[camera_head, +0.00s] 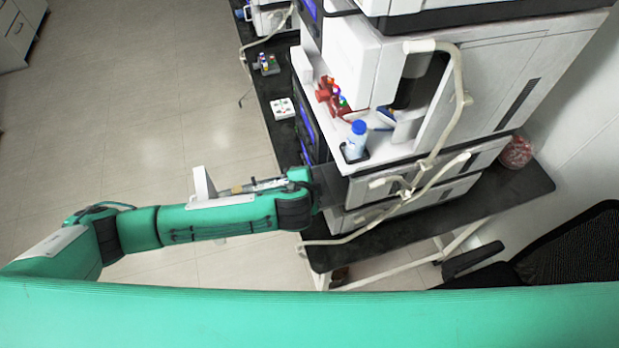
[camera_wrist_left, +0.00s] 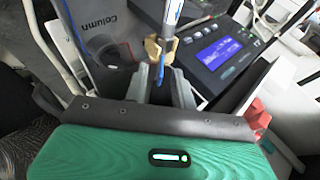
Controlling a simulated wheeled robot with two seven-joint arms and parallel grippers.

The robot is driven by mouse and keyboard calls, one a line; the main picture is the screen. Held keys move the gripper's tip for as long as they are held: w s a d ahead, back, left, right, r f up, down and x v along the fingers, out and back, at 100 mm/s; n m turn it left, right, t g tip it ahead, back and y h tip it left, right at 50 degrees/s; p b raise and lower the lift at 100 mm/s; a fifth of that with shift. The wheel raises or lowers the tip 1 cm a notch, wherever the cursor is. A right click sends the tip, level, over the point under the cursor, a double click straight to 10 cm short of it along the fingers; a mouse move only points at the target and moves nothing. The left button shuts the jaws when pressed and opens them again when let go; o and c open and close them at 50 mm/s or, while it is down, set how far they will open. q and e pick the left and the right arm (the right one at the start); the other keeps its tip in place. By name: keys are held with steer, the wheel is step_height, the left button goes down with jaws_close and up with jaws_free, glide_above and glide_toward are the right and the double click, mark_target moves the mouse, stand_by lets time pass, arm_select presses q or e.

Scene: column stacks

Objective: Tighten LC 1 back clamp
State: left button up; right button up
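In the left wrist view a tan clamp (camera_wrist_left: 154,50) sits around a slim metal column (camera_wrist_left: 172,20) with a blue strip along it, in front of a grey panel marked "Column" (camera_wrist_left: 108,45). My left gripper (camera_wrist_left: 160,78) has its two grey fingers apart, with their tips just below the clamp. I cannot tell whether they touch it. My right gripper is out of view.
The instrument stack (camera_head: 440,110) stands on a black bench (camera_head: 500,195). A blue-capped bottle (camera_head: 356,142) and red holder (camera_head: 330,95) sit on its ledge. White tubing (camera_head: 458,80) hangs across its side. A blue display (camera_wrist_left: 212,53) is right of the column. A chair (camera_head: 570,250) stands lower right.

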arm_select(q)
jaws_close()
